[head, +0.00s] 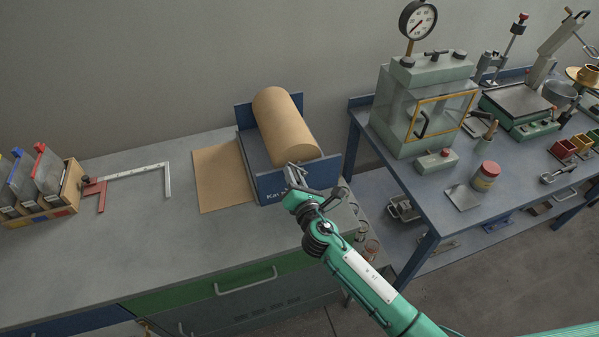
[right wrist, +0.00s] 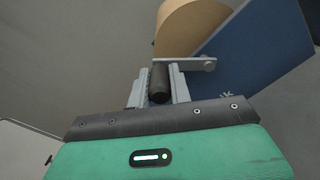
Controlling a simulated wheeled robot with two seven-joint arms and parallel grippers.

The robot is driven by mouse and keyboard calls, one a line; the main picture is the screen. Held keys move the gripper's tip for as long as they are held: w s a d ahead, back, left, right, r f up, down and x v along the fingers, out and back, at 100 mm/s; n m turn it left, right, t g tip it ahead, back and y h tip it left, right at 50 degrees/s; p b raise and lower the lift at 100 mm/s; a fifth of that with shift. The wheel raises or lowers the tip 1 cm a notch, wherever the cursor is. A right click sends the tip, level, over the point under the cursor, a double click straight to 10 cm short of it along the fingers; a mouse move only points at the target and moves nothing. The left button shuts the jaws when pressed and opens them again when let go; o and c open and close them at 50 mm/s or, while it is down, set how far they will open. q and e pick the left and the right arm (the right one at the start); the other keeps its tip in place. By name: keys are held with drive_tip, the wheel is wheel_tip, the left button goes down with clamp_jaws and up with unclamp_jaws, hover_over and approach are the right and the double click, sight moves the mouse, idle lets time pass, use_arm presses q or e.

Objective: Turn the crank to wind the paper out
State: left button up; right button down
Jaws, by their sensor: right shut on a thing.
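The brown paper roll (head: 283,125) lies in a blue dispenser (head: 290,187) on the concrete bench. A flat sheet of paper (head: 222,176) extends from the dispenser's left side onto the bench top. My right gripper (head: 296,174) is at the dispenser's front end plate. In the right wrist view its jaws are shut on the dark crank handle (right wrist: 159,82), which sits between the fingers. The grey crank arm (right wrist: 194,64) runs right from the handle to the blue end plate (right wrist: 245,60). The roll's end (right wrist: 186,27) shows behind. My left gripper is not in view.
A red and silver square (head: 140,172) and a wooden file rack (head: 68,190) stand to the left on the bench. On the right, a blue table (head: 410,178) holds a glass-fronted chamber (head: 425,110) and a red-lidded jar (head: 486,176). The bench front is clear.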

drive_tip(key=shift+s+a+f+n, duration=0.1)
drive_tip(key=shift+a+f+n, duration=0.35)
drive_tip(key=shift+n, duration=0.65)
drive_tip(key=shift+s+a+f+n, duration=0.1)
drive_tip(key=shift+a+f+n, duration=0.1)
drive_tip(key=shift+f+n, duration=0.7)
drive_tip(key=shift+s+a+f+n, duration=0.1)
drive_tip(key=shift+a+f+n, duration=0.2)
drive_tip(key=shift+n, duration=1)
drive_tip(key=c, duration=1.3)
unclamp_jaws()
